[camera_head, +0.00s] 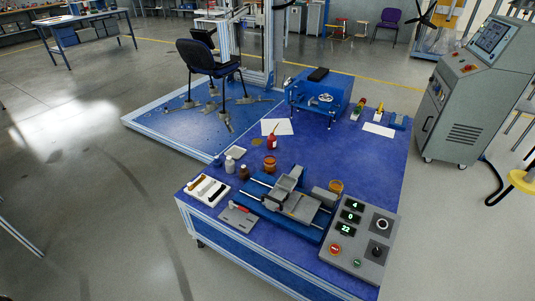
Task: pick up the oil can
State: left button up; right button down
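A small red can with a thin upright spout (271,142), which looks like the oil can, stands upright on the blue table top (320,160). It is near the table's left side, just in front of a white paper sheet (277,127). Nothing touches its sides that I can see. Neither of my grippers shows in the head view.
An amber jar (269,164), a brown bottle (244,172) and a white bottle (229,164) stand in front of the can. A blue machine (318,95) is behind it. A vise-like fixture (290,197) and a control panel (360,237) fill the table's front.

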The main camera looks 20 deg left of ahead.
aim_at(272, 139)
jog(key=k, duration=1.15)
jog(key=u, duration=1.6)
jog(key=i, duration=6.4)
jog(key=z, duration=4.4)
